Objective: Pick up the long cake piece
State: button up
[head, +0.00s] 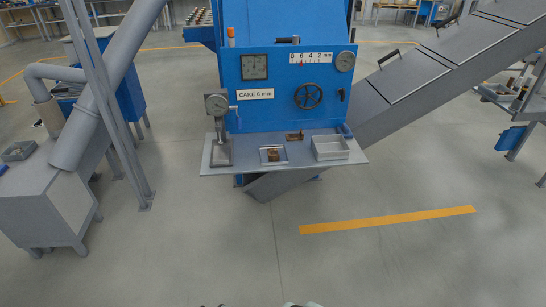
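A small brown piece (294,135), elongated from side to side, lies towards the back of the grey shelf (240,166) on the front of the blue machine. Another brown piece or pieces (273,155) lie in a small shallow tray (262,161) in front of it. Both are too small to tell for certain which is the long cake piece. My gripper cannot be made out; only small pale and dark bits show at the bottom edge, far from the shelf.
A dial gauge on a stand (217,104) is at the shelf's left, an empty-looking grey bin (330,148) at its right. The blue panel (270,85) with handwheel (308,96) rises behind. A sloping conveyor (440,75) is right, a pipe (110,85) left. The floor in front is clear.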

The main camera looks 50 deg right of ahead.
dwell(0.4)
jog(key=c, duration=0.4)
